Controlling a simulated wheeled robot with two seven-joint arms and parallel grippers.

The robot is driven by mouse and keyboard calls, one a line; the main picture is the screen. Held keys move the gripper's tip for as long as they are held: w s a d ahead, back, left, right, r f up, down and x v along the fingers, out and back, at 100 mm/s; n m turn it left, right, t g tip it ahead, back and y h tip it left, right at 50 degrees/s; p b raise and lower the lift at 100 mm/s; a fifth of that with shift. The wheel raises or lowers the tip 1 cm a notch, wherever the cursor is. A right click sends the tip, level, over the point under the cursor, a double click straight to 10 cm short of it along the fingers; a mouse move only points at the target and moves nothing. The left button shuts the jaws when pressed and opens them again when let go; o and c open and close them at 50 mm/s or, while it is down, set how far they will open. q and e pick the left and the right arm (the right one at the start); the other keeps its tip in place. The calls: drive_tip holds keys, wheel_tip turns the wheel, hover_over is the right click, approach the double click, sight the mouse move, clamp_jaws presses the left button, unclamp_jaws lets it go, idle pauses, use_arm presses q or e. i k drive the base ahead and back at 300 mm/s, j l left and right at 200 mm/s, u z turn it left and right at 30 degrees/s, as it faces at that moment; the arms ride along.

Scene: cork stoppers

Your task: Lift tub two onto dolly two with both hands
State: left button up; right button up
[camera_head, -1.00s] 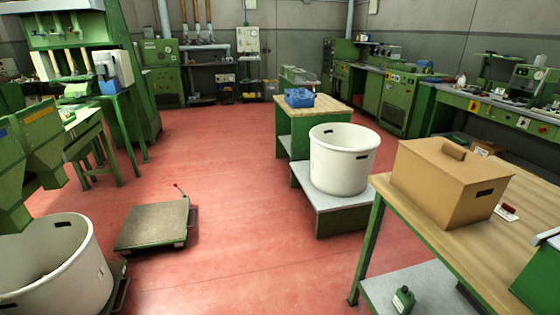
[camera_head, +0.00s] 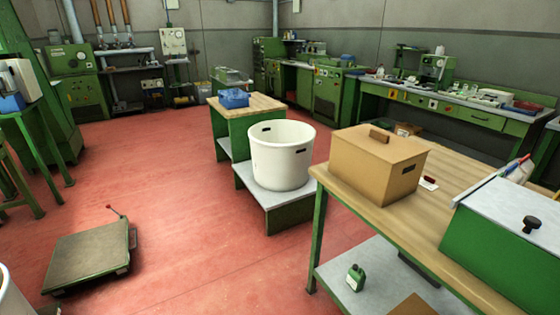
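A white tub (camera_head: 281,160) with dark hand slots stands upright on the low grey step (camera_head: 284,196) of a green stand, near the middle of the view. A flat dolly (camera_head: 88,255) with a grey-brown top and a red-tipped lever sits empty on the red floor at the lower left. Part of a second white tub (camera_head: 12,299) shows at the bottom left corner, mostly cut off. I cannot read which tub or dolly carries which number. Neither of my grippers is in view.
A wooden-topped table (camera_head: 385,218) at the right holds a cardboard box (camera_head: 378,168) and a green case with a grey lid (camera_head: 510,225). A blue bin (camera_head: 233,98) sits on the stand's wooden top. The red floor (camera_head: 180,220) between dolly and stand is clear.

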sight(90, 250)
drive_tip(key=i+j+u, duration=0.25)
drive_tip(key=i, duration=0.7)
drive_tip(key=i+u, duration=0.3)
drive_tip(key=i, duration=0.65)
drive_tip(key=i+z, duration=0.15)
drive_tip(key=i, duration=0.4)
drive_tip(key=i+j+z, duration=0.2)
drive_tip(key=i, duration=0.35)
drive_tip(key=i+j+z, duration=0.15)
drive_tip(key=i, duration=0.35)
